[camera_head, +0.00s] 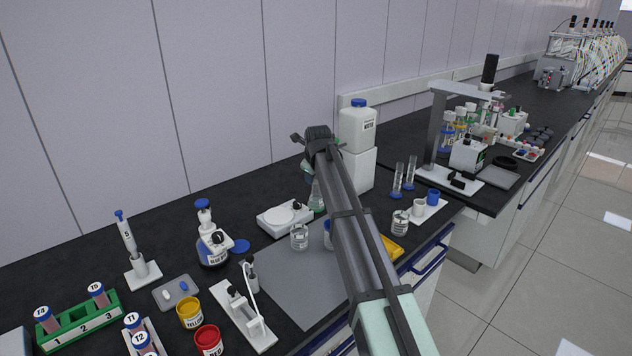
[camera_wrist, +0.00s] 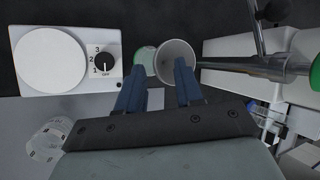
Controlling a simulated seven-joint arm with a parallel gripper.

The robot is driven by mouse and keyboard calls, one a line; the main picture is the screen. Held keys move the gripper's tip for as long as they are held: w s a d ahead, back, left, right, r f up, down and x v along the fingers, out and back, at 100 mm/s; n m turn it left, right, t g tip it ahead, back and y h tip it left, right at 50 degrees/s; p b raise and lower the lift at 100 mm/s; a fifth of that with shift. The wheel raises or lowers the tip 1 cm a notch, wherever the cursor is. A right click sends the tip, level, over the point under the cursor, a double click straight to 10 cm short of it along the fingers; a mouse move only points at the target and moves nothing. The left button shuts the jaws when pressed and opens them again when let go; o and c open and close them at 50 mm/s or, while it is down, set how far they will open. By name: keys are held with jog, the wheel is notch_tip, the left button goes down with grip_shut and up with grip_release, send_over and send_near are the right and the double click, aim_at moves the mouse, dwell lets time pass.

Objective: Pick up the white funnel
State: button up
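The white funnel (camera_wrist: 168,52) shows in the wrist view as a pale round mouth just ahead of my fingertips. My gripper (camera_wrist: 160,66) is open, with its two dark blue fingers apart and nothing seen held between them. The right fingertip overlaps the funnel's mouth in the picture, and the left one lies to the left of it. I cannot tell whether either finger touches it. A green round thing (camera_wrist: 145,58) sits close at the funnel's left. In the head view my gripper (camera_head: 312,137) is near the wall, and I cannot make out the funnel there.
A white stirrer with a dial (camera_head: 285,217), a glass beaker (camera_head: 299,238) and a flask with green contents (camera_head: 317,196) stand near my arm. A white bottle with a blue cap (camera_head: 358,125) stands on a white box (camera_head: 360,170). A metal rod (camera_wrist: 245,67) lies to the funnel's right.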

jog(key=shift+w+f, duration=0.25)
jog(key=shift+f, duration=0.2)
grip_shut()
